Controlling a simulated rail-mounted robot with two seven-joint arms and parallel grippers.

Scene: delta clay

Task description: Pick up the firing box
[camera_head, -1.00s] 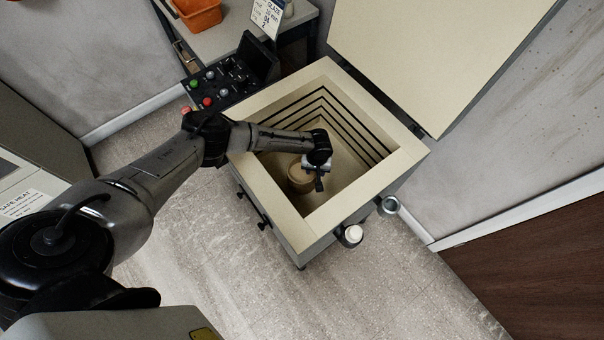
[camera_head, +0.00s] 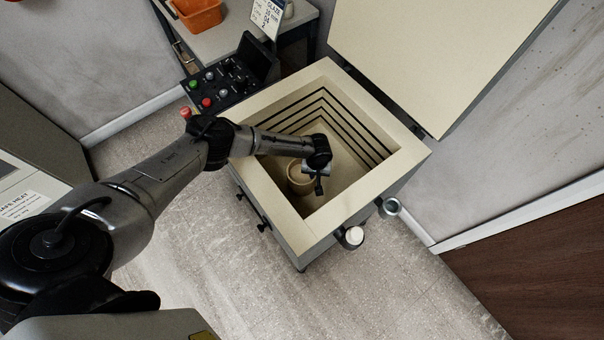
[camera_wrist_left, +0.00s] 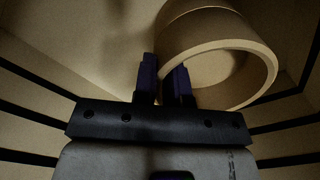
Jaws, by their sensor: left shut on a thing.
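The firing box (camera_head: 296,182) is a round, tan, open-topped pot inside the square kiln (camera_head: 408,166). In the left wrist view the firing box (camera_wrist_left: 262,62) shows its thick rim and hollow inside at the upper right. My left gripper (camera_head: 318,184) reaches down into the kiln at the box's right side. In the left wrist view my left gripper (camera_wrist_left: 164,84) has its dark fingers on either side of the box's wall, shut on it. Whether the box's base touches the kiln floor is hard to tell. My right gripper is not in view.
The kiln lid (camera_head: 430,50) stands open behind the kiln. A control panel (camera_head: 232,82) and a side table with an orange bin (camera_head: 197,14) are at the upper left. Kiln walls surround the gripper closely.

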